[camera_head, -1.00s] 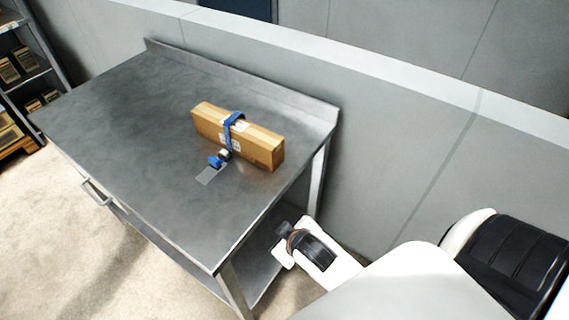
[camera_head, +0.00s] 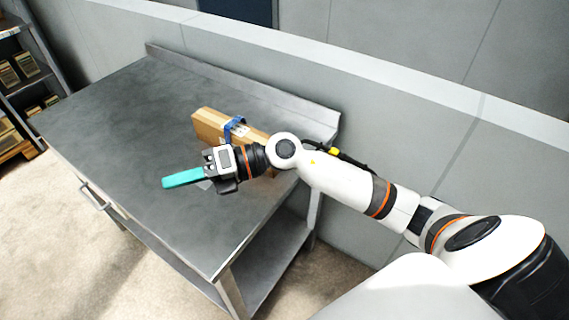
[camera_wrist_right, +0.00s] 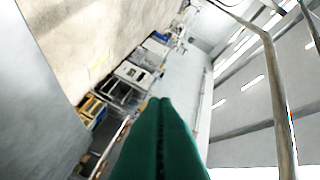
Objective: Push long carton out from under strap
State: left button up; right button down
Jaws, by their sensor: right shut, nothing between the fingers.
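The long brown carton (camera_head: 209,122) lies on the steel table (camera_head: 120,120) near its back right. A blue strap (camera_head: 236,125) goes around its middle. My right forearm and wrist hide the carton's right part and the strap's lower end. My right gripper (camera_head: 165,183) has green fingers and is shut and empty. In the head view it is left of and in front of the carton, over the table, pointing left. In the right wrist view its two fingers (camera_wrist_right: 160,105) lie together with nothing between them. My left gripper is not in view.
The table has a raised back edge (camera_head: 255,88) beside a grey wall (camera_head: 400,130). The left part of the tabletop is clear. A shelf with boxes (camera_head: 25,66) stands at the far left.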

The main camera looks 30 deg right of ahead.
jog(key=w+d+f+n+g+h, duration=0.2)
jog(key=d+f+n+g+h, duration=0.15)
jog(key=d+f+h, duration=0.7)
jog(key=d+r+m+g+h, duration=0.25)
jog(key=d+h, duration=0.35)
jog(key=d, duration=1.1)
jog(key=shift+n+t, duration=0.5)
jog(key=w+f, duration=0.1)
jog(key=f, duration=0.2)
jog(key=w+f+p, duration=0.1)
jog(key=f, duration=0.2)
jog(key=a+f+p, duration=0.1)
jog(key=f, duration=0.2)
jog(key=shift+w, duration=0.4)
jog(key=shift+w+a+p, duration=0.2)
jog(key=shift+w+p, duration=0.1)
jog(key=shift+w, duration=0.25)
jog(key=shift+f, duration=0.1)
